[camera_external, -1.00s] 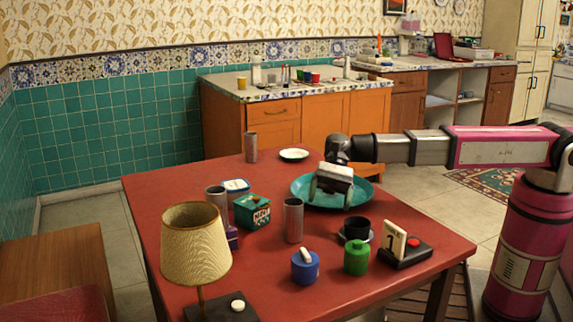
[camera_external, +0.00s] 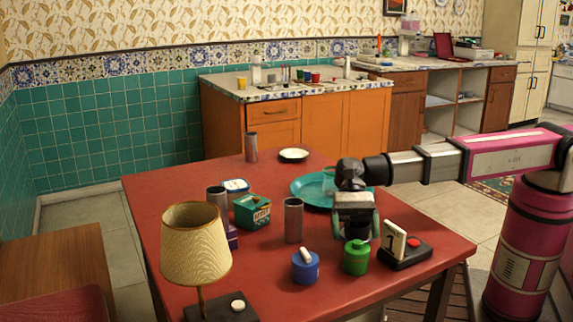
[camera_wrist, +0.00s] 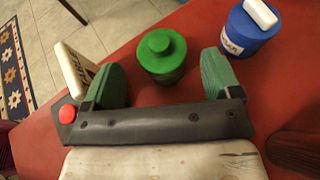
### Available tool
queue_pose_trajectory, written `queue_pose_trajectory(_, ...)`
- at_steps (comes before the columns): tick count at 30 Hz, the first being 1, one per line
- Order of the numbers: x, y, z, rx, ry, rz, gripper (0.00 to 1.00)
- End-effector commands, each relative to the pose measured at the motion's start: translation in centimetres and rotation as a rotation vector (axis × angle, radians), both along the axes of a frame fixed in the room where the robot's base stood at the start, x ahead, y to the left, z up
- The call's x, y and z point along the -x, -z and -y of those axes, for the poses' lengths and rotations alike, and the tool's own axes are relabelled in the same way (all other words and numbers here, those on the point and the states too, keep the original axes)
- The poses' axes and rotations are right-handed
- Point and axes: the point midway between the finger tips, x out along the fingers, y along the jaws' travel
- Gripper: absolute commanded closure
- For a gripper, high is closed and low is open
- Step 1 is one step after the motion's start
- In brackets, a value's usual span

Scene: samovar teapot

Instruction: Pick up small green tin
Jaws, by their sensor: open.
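The small green tin (camera_external: 356,258) stands upright near the front right of the red table, with a round knob on its lid. In the wrist view the tin (camera_wrist: 162,57) lies between and beyond the two green fingertips of my gripper (camera_wrist: 160,82). My gripper (camera_external: 356,228) is open and empty, pointing down just behind and above the tin in the external view. I see no contact between the fingers and the tin.
A blue tin (camera_external: 305,267) stands left of the green tin. A calendar stand with a red button (camera_external: 405,252) is close on its right. A steel cup (camera_external: 293,220), a green box (camera_external: 252,211), a lamp (camera_external: 196,245) and a teal plate (camera_external: 312,192) are also on the table (camera_external: 265,165).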

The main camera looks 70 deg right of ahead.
Motion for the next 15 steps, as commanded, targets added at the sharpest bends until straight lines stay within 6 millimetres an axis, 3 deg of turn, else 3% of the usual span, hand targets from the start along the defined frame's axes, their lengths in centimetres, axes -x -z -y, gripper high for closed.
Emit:
queue_pose_trajectory(6, 0.8, 0.9, -2.9, 0.0, 0.0, 0.0, 0.17)
queue_pose_trajectory(15, 1.0, 1.1, -3.4, -0.002, 0.003, 0.002, 0.17)
